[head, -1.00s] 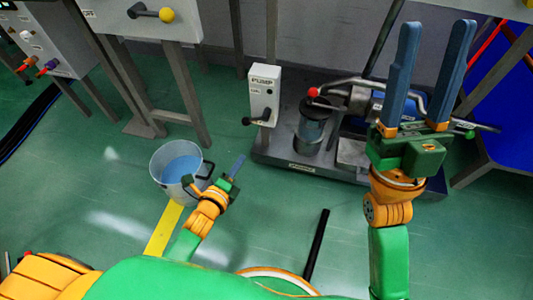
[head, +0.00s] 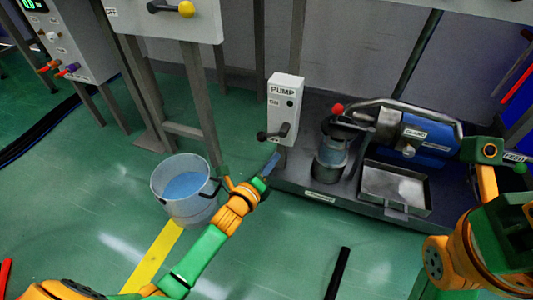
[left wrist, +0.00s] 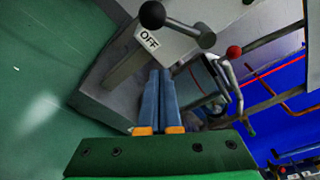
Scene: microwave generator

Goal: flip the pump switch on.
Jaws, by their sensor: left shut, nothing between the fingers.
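The pump switch box (head: 286,92) is pale grey, marked PUMP, with a small ON label on its upper part. Its black lever (head: 274,134) is at the lower part of the box, its knob to the left. In the left wrist view the lever's black knob (left wrist: 153,14) shows beside an OFF label (left wrist: 149,41). My left gripper (head: 272,163) is shut and empty, just below the box and lever; its fingers (left wrist: 160,75) point toward the box, with no clear contact visible. My right arm (head: 450,262) is at the right edge; its fingers are out of view.
A blue pump motor (head: 428,136) and a metal tray (head: 395,190) stand on a dark base right of the box. A grey panel on legs (head: 165,22) is at upper left.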

